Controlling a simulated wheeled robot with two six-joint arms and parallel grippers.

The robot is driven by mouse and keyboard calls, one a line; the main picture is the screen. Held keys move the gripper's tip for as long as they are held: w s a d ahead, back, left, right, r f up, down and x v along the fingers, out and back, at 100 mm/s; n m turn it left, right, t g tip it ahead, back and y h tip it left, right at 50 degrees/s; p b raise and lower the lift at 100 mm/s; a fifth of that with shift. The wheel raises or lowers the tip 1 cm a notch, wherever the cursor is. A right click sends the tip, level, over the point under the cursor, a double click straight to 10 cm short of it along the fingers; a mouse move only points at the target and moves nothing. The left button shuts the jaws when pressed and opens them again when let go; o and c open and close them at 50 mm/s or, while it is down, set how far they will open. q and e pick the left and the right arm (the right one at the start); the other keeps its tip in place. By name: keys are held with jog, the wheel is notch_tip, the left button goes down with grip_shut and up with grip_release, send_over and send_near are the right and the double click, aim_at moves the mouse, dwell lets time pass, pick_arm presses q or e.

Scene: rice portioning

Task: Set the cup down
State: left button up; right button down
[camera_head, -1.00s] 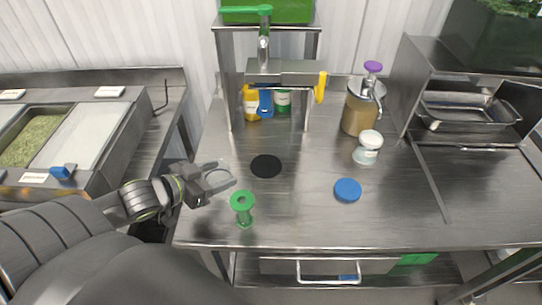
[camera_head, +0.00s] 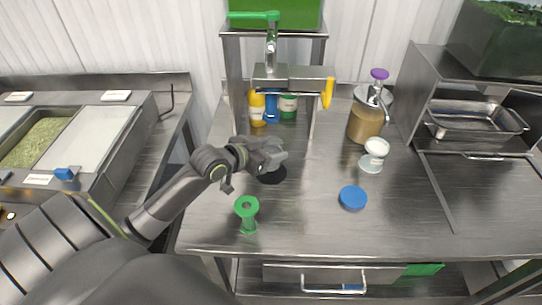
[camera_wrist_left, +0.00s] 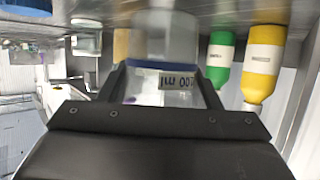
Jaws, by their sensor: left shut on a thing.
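In the left wrist view the gripper's fingers (camera_wrist_left: 165,90) are shut on a clear cup (camera_wrist_left: 150,96) with a "200 ml" label, which reads upside down there. In the head view the cup is mostly hidden by the gripper, so I cannot tell if it touches the mat. My right gripper is not in view.
A green stand (camera_head: 247,213) is in front of the mat, and a blue disc (camera_head: 352,197) lies to the right. A white-lidded jar (camera_head: 375,153) and a purple-topped pump dispenser (camera_head: 366,122) stand behind. A yellow bottle (camera_head: 257,108) is under the metal rack.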

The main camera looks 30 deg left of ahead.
pick_arm(q)
jog(key=f, duration=0.3)
jog(key=shift+w+f, duration=0.1)
jog(key=shift+w, duration=0.15)
jog(key=shift+f, duration=0.1)
jog(key=shift+f, duration=0.1)
jog(key=shift+f, duration=0.15)
jog(key=o, duration=1)
